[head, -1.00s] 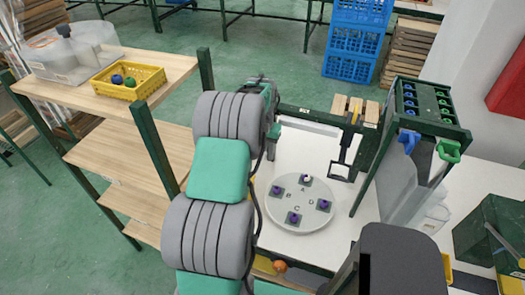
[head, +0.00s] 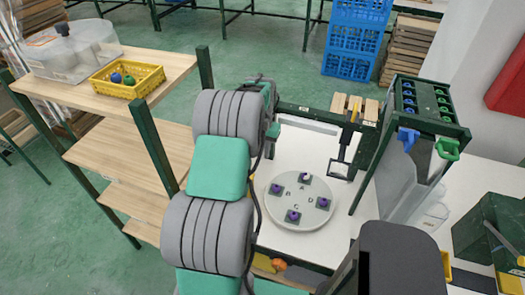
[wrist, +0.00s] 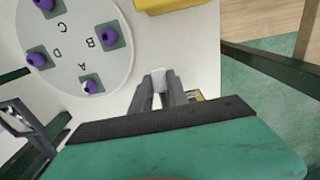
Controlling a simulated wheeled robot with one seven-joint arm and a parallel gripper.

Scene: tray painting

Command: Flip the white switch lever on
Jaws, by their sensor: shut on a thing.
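In the wrist view my gripper (wrist: 160,84) points at the white table, with its two grey fingers close together. A small white piece, which looks like the switch lever (wrist: 158,76), shows between the fingertips, and the fingers are shut on it. Most of the switch is hidden by the fingers and the wrist, so I cannot tell its position. A small yellow and dark part (wrist: 192,95) shows just right of the fingers. In the head view my gripper and the lever are hidden behind my arm.
A round white disc (head: 304,218) with purple-topped pieces on squares marked A to D lies on the white table (head: 341,213). A green rack (head: 448,129) with blue and green items stands at right. Wooden shelves (head: 157,66) hold a yellow basket (head: 134,91) at left.

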